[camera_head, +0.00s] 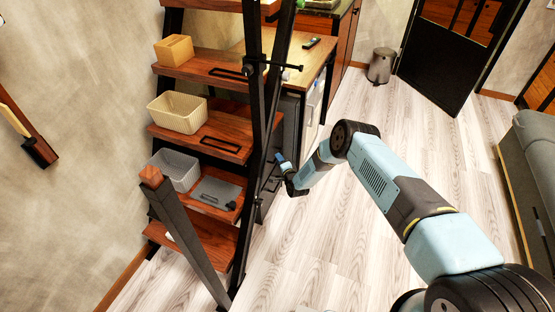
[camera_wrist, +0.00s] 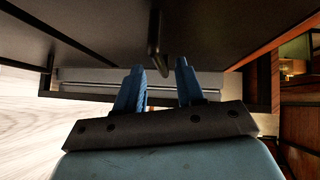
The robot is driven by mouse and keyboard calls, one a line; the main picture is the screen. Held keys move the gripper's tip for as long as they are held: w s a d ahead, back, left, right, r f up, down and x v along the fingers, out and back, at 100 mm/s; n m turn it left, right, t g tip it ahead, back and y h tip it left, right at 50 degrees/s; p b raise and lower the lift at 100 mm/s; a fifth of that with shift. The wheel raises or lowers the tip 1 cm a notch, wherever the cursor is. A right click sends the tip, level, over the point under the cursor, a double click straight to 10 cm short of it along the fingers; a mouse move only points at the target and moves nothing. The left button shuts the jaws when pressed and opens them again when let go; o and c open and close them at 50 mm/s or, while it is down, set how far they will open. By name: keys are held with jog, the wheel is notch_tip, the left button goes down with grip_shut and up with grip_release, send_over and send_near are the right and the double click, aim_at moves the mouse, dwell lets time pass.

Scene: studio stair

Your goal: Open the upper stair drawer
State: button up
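The wooden stair with a black metal frame stands left of my arm in the head view, and dark panels (camera_head: 290,121) show behind its front post. My gripper (camera_head: 281,159) is low beside these panels, its fingertips partly lost against the dark. In the wrist view my gripper (camera_wrist: 159,72) is open, with two blue fingers apart and nothing between them. A dark bar handle (camera_wrist: 155,42) on a dark panel (camera_wrist: 215,30) lies just beyond the fingertips, roughly in line with the gap. I cannot tell whether it touches a finger. Which drawer this panel belongs to is unclear.
Stair treads carry a cardboard box (camera_head: 174,50), a cream basket (camera_head: 178,113) and a grey basket (camera_head: 175,169). A dark sloping rail (camera_head: 188,240) stands in front. A bin (camera_head: 381,66) and a sofa (camera_head: 535,180) are farther right. The pale wood floor (camera_head: 330,240) is clear.

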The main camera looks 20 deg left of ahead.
jog(key=shift+x, duration=1.15)
jog(key=shift+c, duration=0.4)
grip_shut()
